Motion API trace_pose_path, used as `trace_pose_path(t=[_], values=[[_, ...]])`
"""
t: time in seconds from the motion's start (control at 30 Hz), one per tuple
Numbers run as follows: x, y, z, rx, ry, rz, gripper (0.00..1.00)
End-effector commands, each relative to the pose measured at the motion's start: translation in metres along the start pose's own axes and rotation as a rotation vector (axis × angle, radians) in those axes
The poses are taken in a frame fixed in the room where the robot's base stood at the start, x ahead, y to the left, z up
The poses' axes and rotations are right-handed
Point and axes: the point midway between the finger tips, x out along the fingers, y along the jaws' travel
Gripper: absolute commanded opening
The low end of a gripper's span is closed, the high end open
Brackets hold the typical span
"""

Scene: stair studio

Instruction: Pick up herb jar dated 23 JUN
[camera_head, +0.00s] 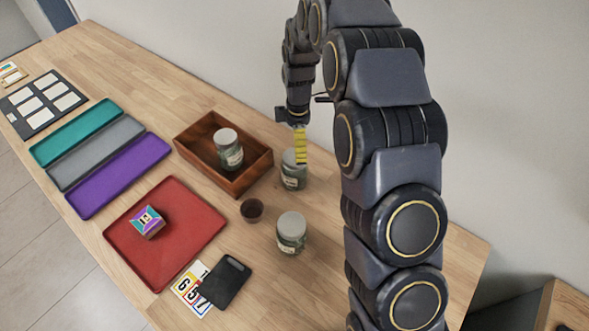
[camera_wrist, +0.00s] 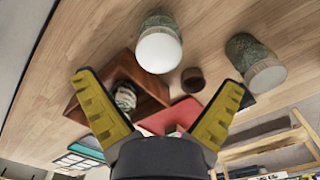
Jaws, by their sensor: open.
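Three glass herb jars with pale lids and greenish contents are in view; I cannot read a date on any label. One jar (camera_head: 229,150) stands inside the wooden box; it also shows in the wrist view (camera_wrist: 125,97). A second jar (camera_head: 293,178) stands on the table beside the box and shows in the wrist view (camera_wrist: 158,47). A third jar (camera_head: 291,235) stands nearer the front and shows in the wrist view (camera_wrist: 257,65). My gripper (camera_head: 300,155) is open and empty by the second jar, its yellow fingers (camera_wrist: 158,80) spread; in the head view they partly cover that jar.
The brown wooden box (camera_head: 187,150) is close to the second jar. A small dark cup (camera_head: 252,210) stands between the jars. A red tray (camera_head: 180,200) holds a small patterned box (camera_head: 147,222). A black slab (camera_head: 227,282) lies on number cards (camera_head: 187,288). Several coloured trays lie left.

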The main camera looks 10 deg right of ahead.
Motion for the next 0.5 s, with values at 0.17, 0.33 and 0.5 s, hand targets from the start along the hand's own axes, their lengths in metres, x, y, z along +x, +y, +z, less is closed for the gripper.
trace_pose_path(t=[0.17, 0.33, 0.5], values=[[0.015, 0.0, -0.001, 0.003, 0.0, 0.0, 0.96], [0.04, -0.001, -0.006, 0.004, 0.0, -0.005, 0.96], [0.059, 0.001, -0.006, 0.004, 0.0, 0.001, 0.96]])
